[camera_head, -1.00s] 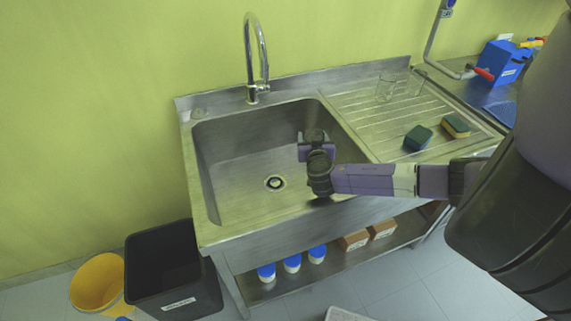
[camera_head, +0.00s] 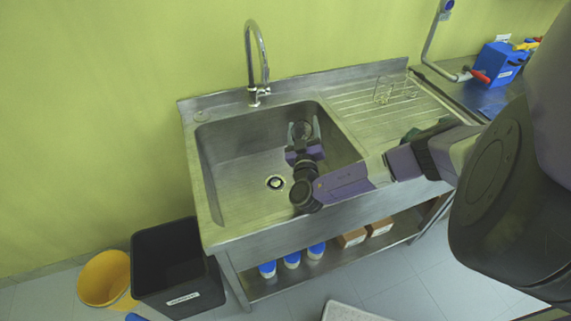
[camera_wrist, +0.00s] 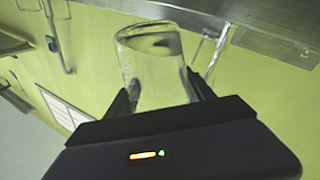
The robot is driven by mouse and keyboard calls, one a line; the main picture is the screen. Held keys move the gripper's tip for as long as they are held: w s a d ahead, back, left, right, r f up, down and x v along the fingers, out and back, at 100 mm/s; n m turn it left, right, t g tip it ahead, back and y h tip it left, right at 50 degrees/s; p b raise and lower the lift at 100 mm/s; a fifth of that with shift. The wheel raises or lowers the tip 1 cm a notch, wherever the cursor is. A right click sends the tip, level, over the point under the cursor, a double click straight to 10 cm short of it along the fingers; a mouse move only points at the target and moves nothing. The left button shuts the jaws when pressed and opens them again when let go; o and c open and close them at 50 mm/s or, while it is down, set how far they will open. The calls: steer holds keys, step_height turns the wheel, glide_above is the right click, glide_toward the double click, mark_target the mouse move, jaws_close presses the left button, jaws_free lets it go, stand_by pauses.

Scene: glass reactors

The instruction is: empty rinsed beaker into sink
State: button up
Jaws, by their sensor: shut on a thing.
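My gripper (camera_head: 303,131) is over the right part of the sink basin (camera_head: 235,160) in the head view. It is shut on a clear glass beaker (camera_wrist: 157,72), which shows between the two dark fingers in the wrist view. In the wrist view the beaker looks tilted against the room. In the head view it is small and mostly hidden by the gripper (camera_head: 302,150). I cannot tell whether liquid is in it. The sink drain (camera_head: 275,182) is in view to the left of and below the gripper.
The faucet (camera_head: 256,60) rises behind the basin. Clear glassware (camera_head: 385,92) stands on the ribbed drainboard (camera_head: 365,115). My arm partly covers a sponge (camera_head: 411,134). A black bin (camera_head: 175,270) and a yellow bucket (camera_head: 104,278) stand on the floor at left.

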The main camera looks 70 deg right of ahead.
steer(key=r+p, duration=0.1)
steer(key=r+n+p, duration=0.1)
steer(key=r, duration=0.1)
steer(key=a+r+n+t+h+p, duration=0.1)
steer(key=r, duration=0.1)
steer(key=shift+w+r, duration=0.2)
steer(key=shift+w, duration=0.1)
steer(key=w+a+r+n+t, duration=0.1)
steer(key=a+r+n+t, duration=0.2)
steer(key=r+n+t, duration=0.4)
steer(key=n+t, duration=0.1)
steer(key=n, duration=0.2)
steer(key=shift+w+a+h+b, duration=0.15)
steer(key=shift+a+h+b, duration=0.1)
steer(key=shift+h+b, duration=0.15)
steer(key=shift+a+r+n+t, duration=0.1)
steer(key=shift+n+t, duration=0.4)
steer(key=shift+w+a+r+n+t+y, duration=0.1)
steer(key=shift+a+r+n+t+y, duration=0.1)
steer(key=shift+n+t+y, duration=0.45)
steer(key=shift+s+d+n+t, duration=0.1)
steer(key=shift+s+n+t, duration=0.15)
steer(key=shift+n+t, duration=0.35)
